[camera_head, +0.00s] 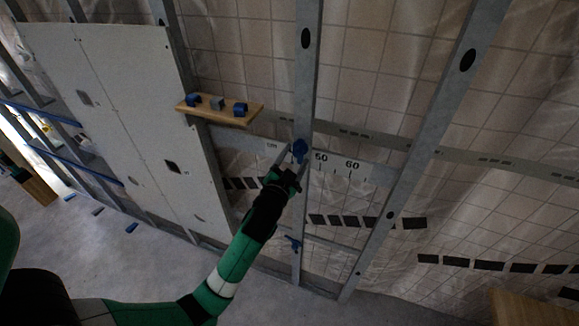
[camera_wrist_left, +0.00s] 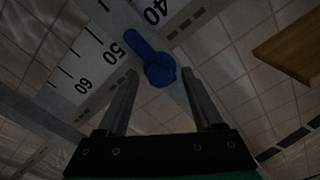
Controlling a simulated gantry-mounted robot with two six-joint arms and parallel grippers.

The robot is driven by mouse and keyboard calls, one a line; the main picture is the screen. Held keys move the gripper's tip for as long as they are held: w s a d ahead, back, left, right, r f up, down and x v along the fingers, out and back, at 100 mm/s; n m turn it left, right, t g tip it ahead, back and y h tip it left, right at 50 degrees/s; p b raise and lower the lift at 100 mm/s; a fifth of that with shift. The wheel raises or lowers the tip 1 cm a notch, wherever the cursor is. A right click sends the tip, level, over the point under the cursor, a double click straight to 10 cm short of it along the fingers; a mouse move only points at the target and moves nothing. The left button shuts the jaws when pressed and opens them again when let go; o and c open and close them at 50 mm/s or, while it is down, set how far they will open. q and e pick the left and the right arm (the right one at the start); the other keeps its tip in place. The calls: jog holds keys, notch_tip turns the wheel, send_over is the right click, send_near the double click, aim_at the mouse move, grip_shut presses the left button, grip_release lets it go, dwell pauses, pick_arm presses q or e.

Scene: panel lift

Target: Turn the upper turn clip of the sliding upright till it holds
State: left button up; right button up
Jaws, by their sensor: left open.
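The upper turn clip (camera_head: 300,147) is blue and sits on the grey metal sliding upright (camera_head: 304,80), where the upright crosses the numbered scale (camera_head: 350,167). In the left wrist view the clip (camera_wrist_left: 159,70) shows a round head and a lever pointing to the upper left, roughly along the upright. My left gripper (camera_head: 290,160) is open at the clip. In the left wrist view its fingers (camera_wrist_left: 160,78) stand on either side of the round head, with visible gaps; contact cannot be told. The lower blue clip (camera_head: 293,243) is further down the upright. My right gripper is not in view.
A wooden shelf (camera_head: 225,113) with blue and grey blocks is left of the upright, beside a pale panel (camera_head: 115,110). Another slanted metal stud (camera_head: 425,150) stands to the right. Small blue pieces lie on the floor at left.

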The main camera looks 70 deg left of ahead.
pick_arm(q)
jog(key=v, duration=1.1)
jog(key=w+d+r+t+h, duration=0.1)
jog(key=w+d+r+t, duration=0.35)
jog(key=r, duration=0.65)
jog(key=w+d+r+t+h, duration=0.1)
jog(key=w+d+r+t, duration=0.25)
jog(key=d+r, duration=0.45)
jog(key=s+d+r+m+t+h, duration=0.15)
jog(key=d+r+h, duration=0.25)
jog(key=r, duration=0.4)
jog(key=s+d+r+m+t+h, duration=0.1)
jog(key=d+r+t+h, duration=0.2)
jog(key=d+r+h, duration=0.3)
jog(key=s+d+r+m+t+h, duration=0.1)
jog(key=s+d+r+t+h, duration=0.15)
jog(key=r, duration=0.65)
notch_tip(320, 180, up, 21)
jog(key=p, duration=2.1)
jog(key=shift+w+n+p, duration=0.35)
jog(key=shift+w, duration=0.15)
